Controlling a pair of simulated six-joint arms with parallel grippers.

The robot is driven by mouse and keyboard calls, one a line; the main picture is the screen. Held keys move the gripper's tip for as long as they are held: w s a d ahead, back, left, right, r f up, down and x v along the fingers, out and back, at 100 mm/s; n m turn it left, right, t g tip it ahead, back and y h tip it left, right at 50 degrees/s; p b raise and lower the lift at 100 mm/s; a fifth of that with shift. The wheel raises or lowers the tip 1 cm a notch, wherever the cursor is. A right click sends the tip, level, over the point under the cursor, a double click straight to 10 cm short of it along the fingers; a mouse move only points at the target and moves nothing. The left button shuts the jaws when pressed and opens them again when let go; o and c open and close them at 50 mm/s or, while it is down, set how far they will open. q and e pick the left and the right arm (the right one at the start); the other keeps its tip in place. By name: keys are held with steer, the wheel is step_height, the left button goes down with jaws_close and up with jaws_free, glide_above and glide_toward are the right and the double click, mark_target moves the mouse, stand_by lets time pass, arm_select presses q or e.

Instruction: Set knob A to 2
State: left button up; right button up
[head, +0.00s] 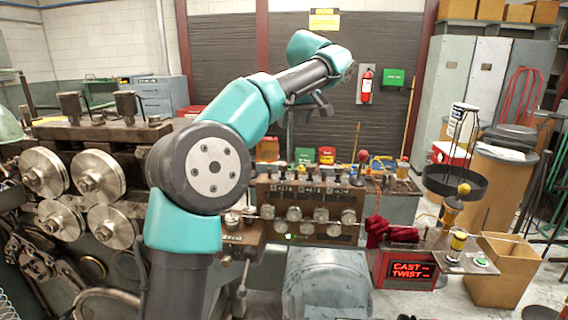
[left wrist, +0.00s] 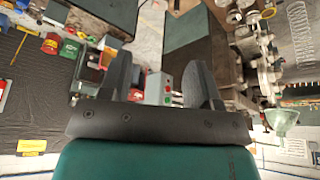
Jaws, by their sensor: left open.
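A dark machine panel (head: 308,197) stands at the middle of the head view, with rows of round metal knobs (head: 293,214) and small white labels. The markings are too small to read, so I cannot tell which knob is A or its setting. My left gripper (head: 320,106) is raised well above and behind the panel, apart from it. In the left wrist view my left gripper (left wrist: 157,78) shows two dark fingers spread with nothing held between them. My right gripper is not in view.
Large metal rollers (head: 98,176) stand at left. A red cloth (head: 390,233) lies right of the panel, above a lit red display (head: 410,270). A black round tray (head: 454,182) and a cardboard box (head: 500,272) are at right. The air above the panel's right part is clear.

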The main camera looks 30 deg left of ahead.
mark_target(283, 163)
arm_select(q)
steer(key=x, duration=1.6)
steer(key=shift+f, duration=0.15)
steer(key=shift+c, duration=0.3)
steer(key=shift+s, duration=0.1)
steer(key=c, duration=0.9)
steer(key=shift+o, duration=0.2)
